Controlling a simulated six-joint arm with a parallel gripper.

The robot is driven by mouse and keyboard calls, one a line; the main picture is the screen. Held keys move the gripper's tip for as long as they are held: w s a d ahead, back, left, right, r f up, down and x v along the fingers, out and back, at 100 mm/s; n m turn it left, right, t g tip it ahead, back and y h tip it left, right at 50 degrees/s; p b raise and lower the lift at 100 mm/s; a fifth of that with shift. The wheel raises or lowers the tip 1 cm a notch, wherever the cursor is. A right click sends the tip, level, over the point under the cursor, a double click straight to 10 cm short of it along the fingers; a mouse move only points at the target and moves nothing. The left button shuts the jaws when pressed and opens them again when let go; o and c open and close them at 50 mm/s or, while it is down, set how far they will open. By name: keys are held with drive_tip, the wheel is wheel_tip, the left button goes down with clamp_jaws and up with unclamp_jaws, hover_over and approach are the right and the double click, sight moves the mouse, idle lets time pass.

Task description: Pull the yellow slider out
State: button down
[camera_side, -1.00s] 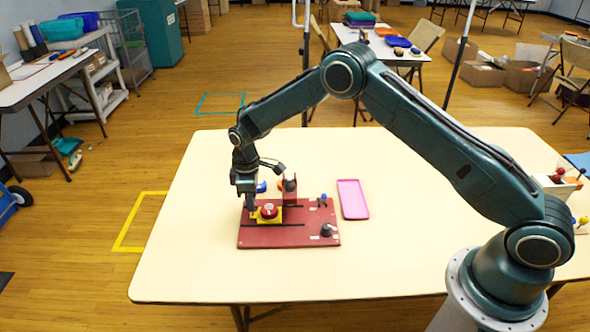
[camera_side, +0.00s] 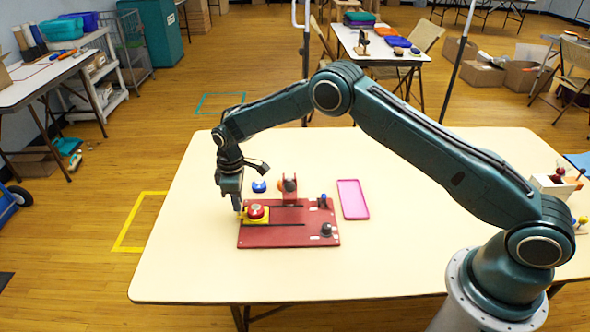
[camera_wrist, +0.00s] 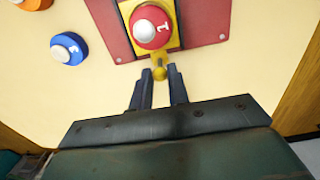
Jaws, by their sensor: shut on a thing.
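The yellow slider (camera_side: 249,220) sits at the left end of a groove in the dark red board (camera_side: 288,239). A red disc (camera_side: 256,211) with a white top and a "1" rests on it. In the wrist view the yellow slider (camera_wrist: 160,57) has a round yellow knob at its near end, beyond the board's edge. My gripper (camera_side: 239,212) is at the board's left edge, its fingers pointing down. In the wrist view my gripper (camera_wrist: 160,74) has one finger on each side of the knob and is shut on it.
The table (camera_side: 195,245) is clear at the left and front.

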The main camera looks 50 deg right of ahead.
drive_tip(key=shift+w, duration=0.1)
drive_tip(key=c, duration=1.4)
unclamp_jaws()
drive_tip(key=shift+c, duration=0.2)
drive_tip(key=shift+r, duration=0.15)
drive_tip(key=shift+r, duration=3.6)
